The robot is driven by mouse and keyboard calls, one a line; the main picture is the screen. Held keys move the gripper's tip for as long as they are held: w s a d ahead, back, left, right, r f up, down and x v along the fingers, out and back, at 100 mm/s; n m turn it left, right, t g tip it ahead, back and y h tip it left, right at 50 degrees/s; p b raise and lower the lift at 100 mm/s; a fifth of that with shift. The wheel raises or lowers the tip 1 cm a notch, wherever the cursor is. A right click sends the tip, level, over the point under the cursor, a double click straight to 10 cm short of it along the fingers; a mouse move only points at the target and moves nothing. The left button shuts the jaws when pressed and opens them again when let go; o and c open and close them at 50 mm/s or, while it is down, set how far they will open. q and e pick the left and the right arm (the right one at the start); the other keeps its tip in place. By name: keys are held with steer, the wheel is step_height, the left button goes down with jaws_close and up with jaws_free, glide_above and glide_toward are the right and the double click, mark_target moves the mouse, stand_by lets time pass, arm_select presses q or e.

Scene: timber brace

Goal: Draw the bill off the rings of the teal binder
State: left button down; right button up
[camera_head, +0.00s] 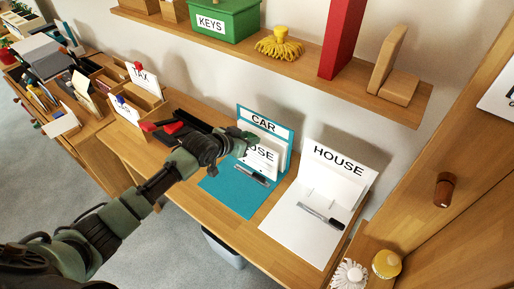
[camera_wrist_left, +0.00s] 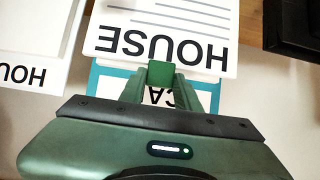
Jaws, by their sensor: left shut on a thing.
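The teal binder (camera_head: 228,195) labelled CAR stands open on the desk, one cover flat and one upright. Its teal edge also shows in the left wrist view (camera_wrist_left: 97,78). A white bill (camera_head: 265,162) printed HOUSE is in front of the upright cover. In the left wrist view the bill (camera_wrist_left: 190,38) reads upside down, with lines of text. My left gripper (camera_head: 246,142) is shut on the bill's edge by the word HOUSE; its fingertips show in the wrist view (camera_wrist_left: 161,74). My right gripper is out of view.
A black tray (camera_head: 190,118) with a red item is to the left. A shelf (camera_head: 300,60) hangs above.

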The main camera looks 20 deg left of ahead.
arm_select(q)
steer(key=shift+s+a+p, duration=0.25)
steer(key=shift+s+p, duration=0.5)
steer(key=shift+p, duration=0.05)
stand_by(0.7)
steer(key=shift+r, duration=0.1)
